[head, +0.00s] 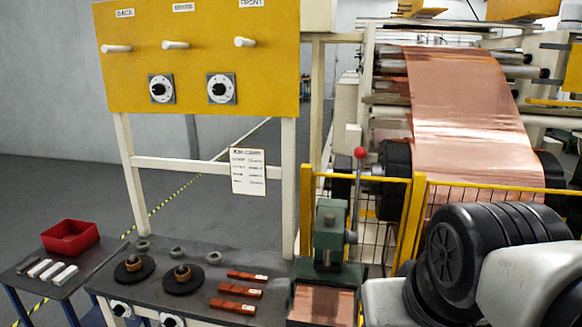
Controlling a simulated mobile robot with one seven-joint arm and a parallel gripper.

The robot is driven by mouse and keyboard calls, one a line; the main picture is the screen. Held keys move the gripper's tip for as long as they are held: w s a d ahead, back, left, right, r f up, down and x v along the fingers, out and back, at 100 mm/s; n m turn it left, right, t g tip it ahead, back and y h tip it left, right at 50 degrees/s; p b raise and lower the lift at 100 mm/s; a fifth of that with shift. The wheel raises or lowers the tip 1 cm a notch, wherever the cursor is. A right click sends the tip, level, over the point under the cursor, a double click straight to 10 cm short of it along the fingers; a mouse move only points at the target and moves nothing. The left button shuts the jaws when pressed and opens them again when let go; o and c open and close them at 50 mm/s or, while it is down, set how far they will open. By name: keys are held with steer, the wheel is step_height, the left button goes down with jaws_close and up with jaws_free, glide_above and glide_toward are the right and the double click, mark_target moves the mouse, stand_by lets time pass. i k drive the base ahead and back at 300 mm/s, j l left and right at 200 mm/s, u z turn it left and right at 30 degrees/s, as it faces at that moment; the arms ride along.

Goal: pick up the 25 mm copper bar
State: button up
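Three reddish copper bars with pale labels lie in a row on the dark bench top: a far bar (247,276), a middle bar (240,291) and a near bar (232,306). The label print is too small to read, so I cannot tell which one is the 25 mm bar. The bars lie apart from each other, and nothing covers them. Links of my arm fill the lower right of the head view. My gripper is outside the picture.
Left of the bars on the bench (210,262) are two black discs (128,275) (170,285) with copper-coloured pieces and several grey rings (213,258). A green press (331,240) with a red-knobbed lever stands right. A red bin (70,238) sits far left. Yellow railing (480,190) guards the foil machine.

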mark_target(216, 304)
steer(key=l+u, duration=0.3)
steer(key=l, duration=0.2)
steer(key=l+u, duration=0.3)
steer(key=l, duration=0.25)
steer(key=u, duration=0.7)
steer(key=i+j+z, duration=0.15)
steer(key=z, duration=1)
steer(key=i+j, duration=0.1)
steer(key=j, duration=0.25)
steer(key=i+j, duration=0.15)
steer(key=j, duration=0.2)
steer(key=i+j, duration=0.1)
steer(key=j, duration=0.3)
steer(key=i+j, duration=0.15)
steer(key=j, duration=0.2)
steer(key=i+j, duration=0.1)
steer(key=j, duration=0.25)
steer(key=i+j, duration=0.15)
steer(key=j, duration=0.2)
